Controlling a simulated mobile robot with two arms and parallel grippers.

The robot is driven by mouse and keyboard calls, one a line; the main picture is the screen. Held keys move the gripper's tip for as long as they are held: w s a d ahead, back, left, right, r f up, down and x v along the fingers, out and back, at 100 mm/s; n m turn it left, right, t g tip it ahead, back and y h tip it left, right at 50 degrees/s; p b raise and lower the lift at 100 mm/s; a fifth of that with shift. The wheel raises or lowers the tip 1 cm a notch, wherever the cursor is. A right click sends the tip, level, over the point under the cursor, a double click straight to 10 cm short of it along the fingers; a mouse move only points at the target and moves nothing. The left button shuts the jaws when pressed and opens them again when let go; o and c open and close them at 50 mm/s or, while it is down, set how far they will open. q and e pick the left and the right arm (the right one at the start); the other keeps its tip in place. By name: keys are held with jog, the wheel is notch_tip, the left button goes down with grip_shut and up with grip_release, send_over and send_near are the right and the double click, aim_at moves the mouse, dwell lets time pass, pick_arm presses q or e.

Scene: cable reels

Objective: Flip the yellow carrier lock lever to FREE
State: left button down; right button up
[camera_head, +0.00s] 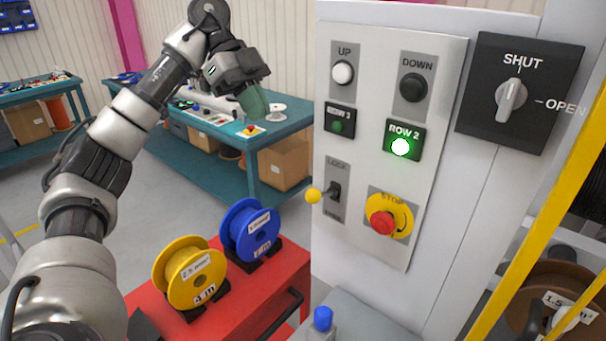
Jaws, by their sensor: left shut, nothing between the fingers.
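The carrier lock lever has a yellow ball knob (313,195) and a dark base (335,191) on the grey control panel (350,245). A LOCK label is above it and a dim label, hard to read, is below. The knob sticks out to the left at about the base's height; I cannot tell clearly which setting it is in. My left gripper (254,102) is up and to the left of the lever, apart from the panel. Its greenish fingers are together and hold nothing. My right gripper is out of view.
The panel also has UP and DOWN buttons, a lit green ROW 2 lamp (401,147), a red STOP button (382,222) and a SHUT/OPEN rotary switch (511,98). A red cart (245,303) with yellow (178,284) and blue (242,243) reels stands below left.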

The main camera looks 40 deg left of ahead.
pick_arm(q)
send_near(322, 195)
notch_tip(322, 195, down, 4)
jog(key=s+d, duration=0.2)
jog(key=d, duration=0.1)
jog(key=shift+s+a+f, duration=0.1)
jog(key=shift+s+f, duration=0.05)
jog(key=shift+f, duration=0.1)
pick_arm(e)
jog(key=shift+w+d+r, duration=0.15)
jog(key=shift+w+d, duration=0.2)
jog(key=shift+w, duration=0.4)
